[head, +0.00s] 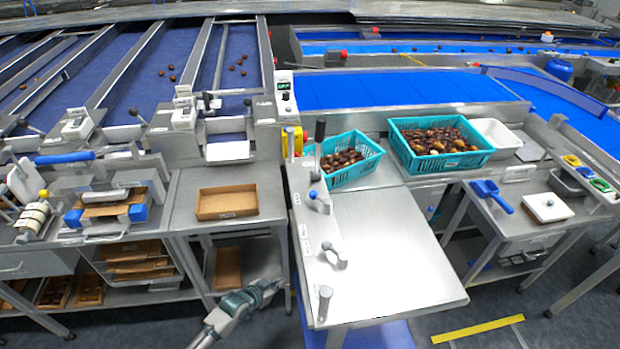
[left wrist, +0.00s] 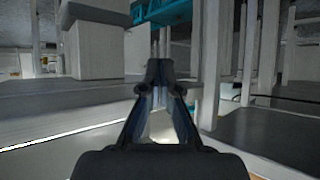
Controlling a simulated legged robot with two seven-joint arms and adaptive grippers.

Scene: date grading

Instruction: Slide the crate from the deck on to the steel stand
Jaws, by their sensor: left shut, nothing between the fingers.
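Two teal slatted crates of dates show in the head view. The smaller crate (head: 345,178) sits skewed at the back left of the bright steel top (head: 390,250). The larger crate (head: 441,163) sits to its right, behind the steel top; I cannot tell exactly what bears it. My left gripper (head: 276,286) is shut and empty, low at the left side of the steel top, well in front of both crates. In the left wrist view its fingertips (left wrist: 158,70) meet with nothing between them, and a teal piece (left wrist: 163,12) shows at the top. My right gripper is out of view.
Upright handles (head: 333,254) stand along the steel top's left edge. A cardboard tray (head: 227,202) lies on the bench to the left. A white tub (head: 497,137), blue scoop (head: 491,194) and white board (head: 547,207) lie to the right. The steel top's middle is clear.

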